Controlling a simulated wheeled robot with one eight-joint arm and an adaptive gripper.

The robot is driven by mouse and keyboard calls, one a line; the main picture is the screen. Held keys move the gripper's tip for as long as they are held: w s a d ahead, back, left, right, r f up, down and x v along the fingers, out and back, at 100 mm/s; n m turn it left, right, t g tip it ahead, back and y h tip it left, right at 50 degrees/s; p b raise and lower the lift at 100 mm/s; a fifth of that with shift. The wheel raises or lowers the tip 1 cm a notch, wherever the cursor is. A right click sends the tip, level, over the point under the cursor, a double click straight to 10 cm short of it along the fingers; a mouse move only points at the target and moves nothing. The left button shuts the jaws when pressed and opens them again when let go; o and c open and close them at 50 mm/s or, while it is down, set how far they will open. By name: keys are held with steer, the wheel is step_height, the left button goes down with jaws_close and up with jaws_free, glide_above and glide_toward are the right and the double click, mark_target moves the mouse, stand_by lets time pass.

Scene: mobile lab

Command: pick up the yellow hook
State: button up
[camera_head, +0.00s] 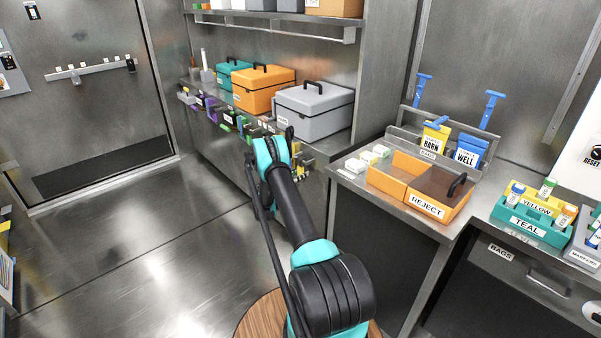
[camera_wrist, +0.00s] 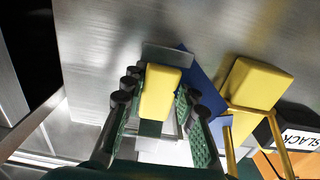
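In the wrist view a yellow block-like piece (camera_wrist: 160,92) sits between the fingertips of my gripper (camera_wrist: 161,108), with a dark, green-padded finger along each side. It looks like the body of the yellow hook, but its lower part is hidden. The pads lie very near its sides; I cannot tell whether they press on it. A second yellow block (camera_wrist: 255,82) with thin yellow prongs is to the right, outside the fingers. In the head view my gripper is at the bench's front edge, mostly hidden behind my arm, near a small yellow piece (camera_head: 307,161).
A dark item labelled SLACK (camera_wrist: 297,138) is at the wrist view's right. A grey case (camera_head: 313,112) and an orange case (camera_head: 262,90) stand on the bench behind my gripper. Coloured pieces line the bench front. An orange REJECT tray (camera_head: 427,210) is at right.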

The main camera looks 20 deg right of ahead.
jaws_close()
steer(key=shift+r, duration=0.15)
steer(key=shift+r, duration=0.25)
steer(key=v, duration=1.7)
steer(key=w+a+r+n+t+y, duration=0.1)
steer(key=w+r+n+t+y, duration=0.25)
steer(key=r, duration=0.45)
steer(key=w+a+r+n+t+y, duration=0.1)
steer(key=w+r+n+t+y, duration=0.25)
steer(key=r, duration=0.55)
steer(key=s+a+r+n+t+y, duration=0.4)
steer(key=s+a+r+n+y, duration=0.3)
steer(key=r+y, duration=0.3)
step_height(320, 180, up, 2)
steer(key=shift+s+a+r+t, duration=0.15)
steer(key=shift+s+a+t, duration=0.25)
steer(key=shift+s+a, duration=0.15)
